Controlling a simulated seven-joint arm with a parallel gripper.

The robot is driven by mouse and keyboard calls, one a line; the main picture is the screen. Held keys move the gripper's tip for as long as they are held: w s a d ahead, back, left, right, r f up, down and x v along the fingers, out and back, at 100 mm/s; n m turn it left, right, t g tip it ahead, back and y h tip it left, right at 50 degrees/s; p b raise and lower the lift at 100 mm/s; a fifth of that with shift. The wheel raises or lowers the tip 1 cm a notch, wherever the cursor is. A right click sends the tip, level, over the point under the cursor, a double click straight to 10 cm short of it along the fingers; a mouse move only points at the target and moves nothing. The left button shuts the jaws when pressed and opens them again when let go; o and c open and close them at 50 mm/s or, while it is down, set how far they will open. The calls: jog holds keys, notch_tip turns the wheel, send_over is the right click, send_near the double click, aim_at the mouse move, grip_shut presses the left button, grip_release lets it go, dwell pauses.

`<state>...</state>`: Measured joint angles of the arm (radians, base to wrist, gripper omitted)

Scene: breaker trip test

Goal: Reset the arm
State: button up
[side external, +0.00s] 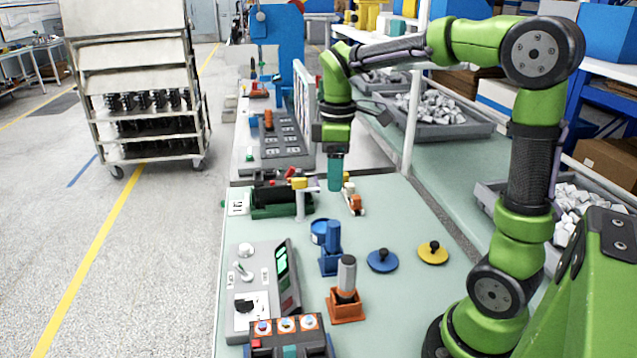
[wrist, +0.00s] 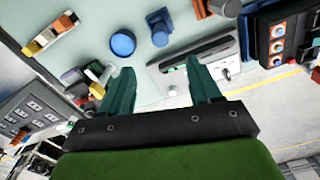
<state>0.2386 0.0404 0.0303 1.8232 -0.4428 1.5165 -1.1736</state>
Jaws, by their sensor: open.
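My gripper (side external: 335,188) hangs pointing down above the pale green table (side external: 400,210), toward its far side. Its teal fingers look like one block from the side. In the wrist view my gripper (wrist: 160,72) has its two fingers apart with nothing held between them. Below and near it are a dark green fixture (side external: 275,208) with a white post, and a small orange and white part (side external: 353,199). My gripper appears clear of both and above the table. The wrist view is tilted, with the grey control panel (wrist: 232,70) beyond the fingers.
A blue stand (side external: 329,258), an orange stand with a grey cylinder (side external: 346,290), and blue (side external: 382,260) and yellow (side external: 432,252) knobbed discs stand on the table. A control box (side external: 262,290) and button box (side external: 288,338) line the near left. Bare table lies right of centre.

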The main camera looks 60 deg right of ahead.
jog(key=shift+r, duration=0.9)
jog(key=s+a+m+t+y, duration=0.2)
jog(key=s+a+m+t, duration=0.5)
jog(key=s+a+m, duration=0.3)
jog(key=shift+a+f, duration=0.25)
